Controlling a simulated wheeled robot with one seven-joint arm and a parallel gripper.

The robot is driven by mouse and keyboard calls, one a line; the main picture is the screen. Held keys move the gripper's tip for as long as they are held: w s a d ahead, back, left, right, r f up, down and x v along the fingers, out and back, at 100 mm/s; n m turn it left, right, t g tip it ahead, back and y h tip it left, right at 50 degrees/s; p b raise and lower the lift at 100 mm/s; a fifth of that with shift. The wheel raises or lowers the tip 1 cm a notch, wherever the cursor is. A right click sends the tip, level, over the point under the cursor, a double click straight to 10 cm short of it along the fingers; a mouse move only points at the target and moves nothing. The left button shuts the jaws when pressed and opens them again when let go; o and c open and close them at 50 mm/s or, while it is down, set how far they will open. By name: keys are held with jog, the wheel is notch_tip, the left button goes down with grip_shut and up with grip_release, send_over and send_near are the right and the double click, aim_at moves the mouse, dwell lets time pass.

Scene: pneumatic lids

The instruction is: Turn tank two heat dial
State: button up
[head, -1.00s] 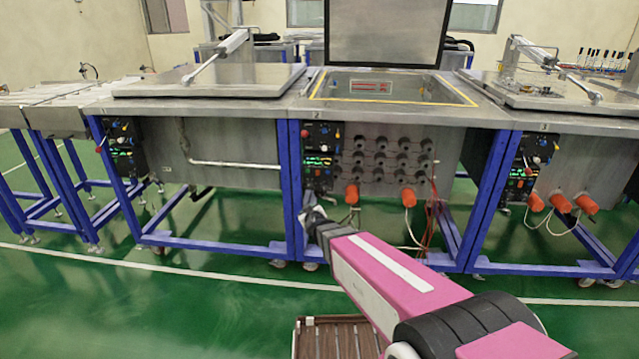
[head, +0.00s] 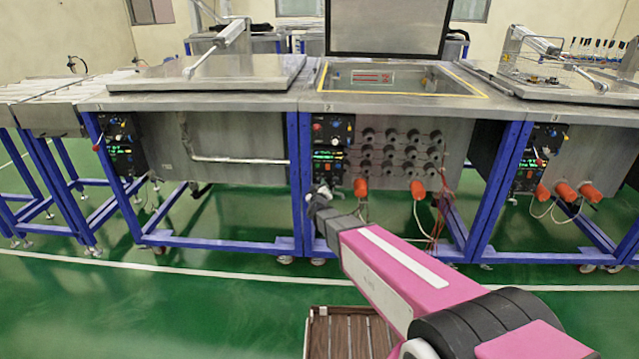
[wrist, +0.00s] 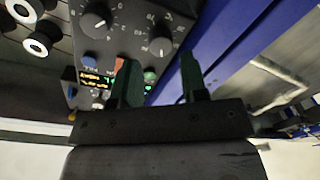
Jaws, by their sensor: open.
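Tank two's black control panel (head: 331,146) is on the front of the middle tank, beside a blue leg. In the wrist view it shows two grey dials with white marks, one at upper left (wrist: 95,22) and one nearer the middle (wrist: 160,46). A lit display (wrist: 94,77) is below them. I cannot read which dial is heat. My gripper (wrist: 159,60) is open and empty, its two dark fingers pointing at the panel. The nearer dial appears between and beyond the fingertips, with no contact visible. In the head view my gripper (head: 321,193) is at the panel's lower edge.
Grey round fittings (head: 400,150) and orange plugs (head: 361,187) with hanging cables are right of the panel. The blue leg (head: 301,190) stands close on its left. Tank two's lid (head: 386,28) is raised. Green floor (head: 200,315) is open in front.

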aim_at(319, 181)
jog(key=w, duration=0.4)
jog(key=shift+c, duration=0.3)
jog(key=c, duration=0.6)
jog(key=shift+m, duration=0.3)
